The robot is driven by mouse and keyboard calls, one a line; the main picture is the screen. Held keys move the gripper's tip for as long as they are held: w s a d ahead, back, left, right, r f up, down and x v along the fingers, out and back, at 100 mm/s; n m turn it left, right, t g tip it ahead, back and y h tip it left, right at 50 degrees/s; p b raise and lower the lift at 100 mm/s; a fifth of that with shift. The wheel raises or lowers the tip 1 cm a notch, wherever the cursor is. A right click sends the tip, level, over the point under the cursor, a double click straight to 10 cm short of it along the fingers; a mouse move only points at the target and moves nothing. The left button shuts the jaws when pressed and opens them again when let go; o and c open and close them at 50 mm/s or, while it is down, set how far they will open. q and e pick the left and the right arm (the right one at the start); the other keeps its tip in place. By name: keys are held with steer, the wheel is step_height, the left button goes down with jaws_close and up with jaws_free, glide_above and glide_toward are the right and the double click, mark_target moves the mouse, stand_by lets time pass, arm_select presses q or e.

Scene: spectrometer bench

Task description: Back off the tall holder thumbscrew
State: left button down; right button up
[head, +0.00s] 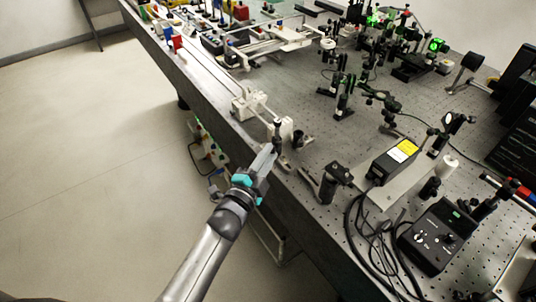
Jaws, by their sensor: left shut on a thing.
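My left gripper (271,149) reaches in from the lower left to the near edge of the optical bench. Its fingers are shut at the foot of a slim dark upright post holder (277,130). The jaws hide what they hold. The thumbscrew is too small to make out; I cannot tell its turn or how far it is out. A white block-like mount (286,131) stands just to the right of the dark holder. My right gripper is not in view.
The perforated bench (325,140) has some free room right of the gripper. A black clamp mount (329,183) stands to the right. A yellow-labelled box (392,162), cables (365,228) and a black controller (440,236) lie beyond. A white rail assembly (248,104) stands behind.

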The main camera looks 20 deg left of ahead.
arm_select(q)
steer(key=c, duration=0.8)
jaws_free()
steer(key=shift+s, duration=0.1)
steer(key=s, duration=0.5)
steer(key=s+a, duration=0.1)
steer(key=s, duration=0.4)
steer(key=s+a, duration=0.1)
steer(key=s, duration=0.4)
steer(key=shift+p, duration=0.3)
